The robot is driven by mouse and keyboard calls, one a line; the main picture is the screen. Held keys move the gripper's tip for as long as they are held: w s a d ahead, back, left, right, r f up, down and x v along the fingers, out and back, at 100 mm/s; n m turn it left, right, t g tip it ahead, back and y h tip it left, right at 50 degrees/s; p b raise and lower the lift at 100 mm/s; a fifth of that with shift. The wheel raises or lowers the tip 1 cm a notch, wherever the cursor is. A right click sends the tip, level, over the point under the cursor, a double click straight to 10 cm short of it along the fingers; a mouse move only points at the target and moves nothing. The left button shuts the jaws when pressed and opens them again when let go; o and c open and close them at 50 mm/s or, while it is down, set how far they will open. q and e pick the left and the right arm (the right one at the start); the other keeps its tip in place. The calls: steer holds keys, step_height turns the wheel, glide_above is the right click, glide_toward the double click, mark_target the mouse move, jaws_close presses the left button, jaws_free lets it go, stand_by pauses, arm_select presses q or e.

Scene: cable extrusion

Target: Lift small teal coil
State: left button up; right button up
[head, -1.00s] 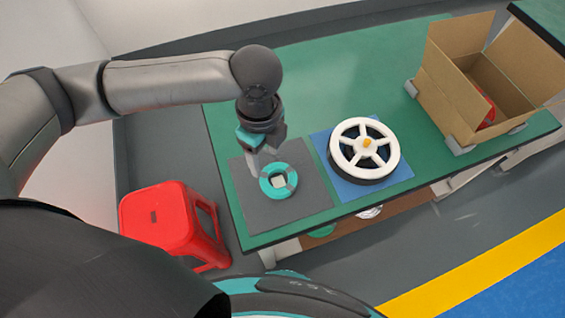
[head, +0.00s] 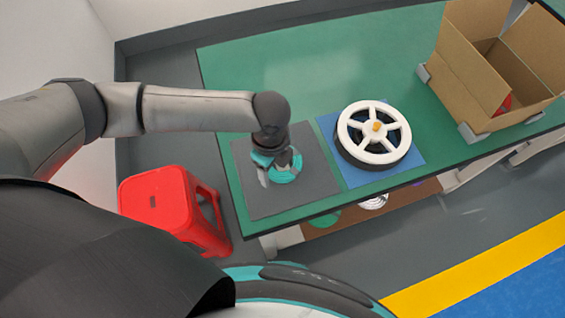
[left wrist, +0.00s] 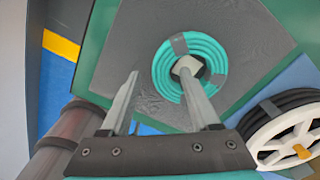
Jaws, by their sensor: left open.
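The small teal coil (head: 287,170) lies on a dark grey mat (head: 238,163) on the green table, partly hidden by my left gripper in the head view. In the left wrist view the coil (left wrist: 161,72) is a teal ring with grey bands and a pale centre. My left gripper (head: 277,180) is over the coil. In the left wrist view its open fingers (left wrist: 160,75) point at the coil; one finger overlaps the coil's centre and the other is left of the ring. Whether they touch it I cannot tell. My right gripper is not in view.
A white-spoked reel with black cable (head: 373,135) stands on a blue mat (head: 412,164) right of the grey mat. An open cardboard box (head: 455,65) stands at the table's right. A red stool (head: 155,205) is on the floor at left. The table's back middle is clear.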

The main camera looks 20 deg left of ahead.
arm_select(q)
steer(key=shift+f, duration=0.15)
jaws_close()
stand_by(0.4)
